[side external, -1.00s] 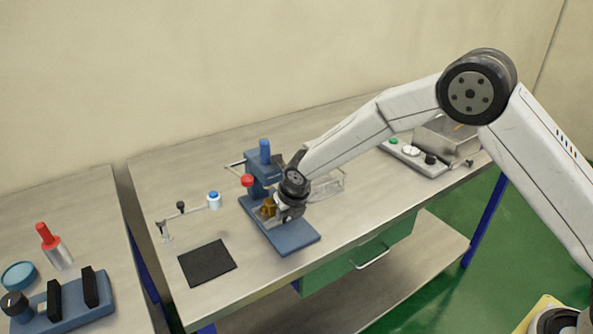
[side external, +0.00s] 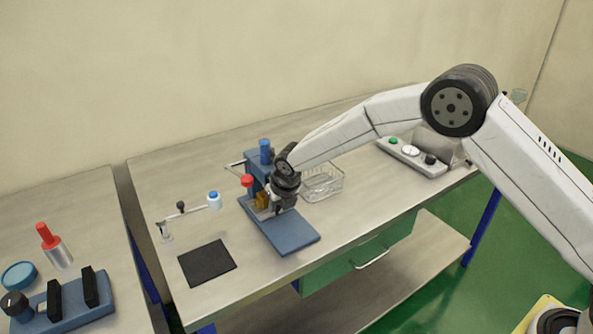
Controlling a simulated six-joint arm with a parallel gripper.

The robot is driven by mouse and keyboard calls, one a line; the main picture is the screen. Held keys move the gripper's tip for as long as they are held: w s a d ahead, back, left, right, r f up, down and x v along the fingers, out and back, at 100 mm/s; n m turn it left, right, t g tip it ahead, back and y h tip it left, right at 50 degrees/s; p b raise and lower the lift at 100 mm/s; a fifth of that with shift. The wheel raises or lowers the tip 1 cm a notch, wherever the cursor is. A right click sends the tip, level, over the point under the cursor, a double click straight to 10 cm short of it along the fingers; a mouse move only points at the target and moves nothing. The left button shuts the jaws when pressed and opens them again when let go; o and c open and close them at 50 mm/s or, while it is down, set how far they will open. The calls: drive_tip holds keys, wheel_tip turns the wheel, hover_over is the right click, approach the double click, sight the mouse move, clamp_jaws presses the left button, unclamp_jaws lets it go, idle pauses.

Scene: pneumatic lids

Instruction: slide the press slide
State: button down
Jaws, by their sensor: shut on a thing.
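The blue press (side external: 289,234) stands on the table, with a blue column and a blue cylinder (side external: 265,147) on top. A red knob (side external: 247,181) shows at its left side. The press slide, a brass-coloured block (side external: 262,199), sits low on the base, close to the column. My gripper (side external: 276,205) reaches down over the base and is shut at the slide. The jaws and their exact contact with it are mostly hidden by the gripper body and too small to make out.
A clear wire-like basket (side external: 322,186) stands just right of the press. A button box (side external: 412,155) is farther right. A black mat (side external: 207,263) and a small stand with a blue-capped part (side external: 214,200) are at left. The front of the press base is clear.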

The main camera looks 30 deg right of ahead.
drive_tip(key=shift+w+r, duration=0.1)
drive_tip(key=shift+w, duration=0.2)
drive_tip(key=c, duration=0.5)
unclamp_jaws()
drive_tip(key=shift+s+r, duration=0.1)
drive_tip(key=shift+s, duration=0.05)
drive_tip(key=v, duration=0.7)
drive_tip(key=shift+r, duration=0.15)
drive_tip(key=shift+s, duration=0.15)
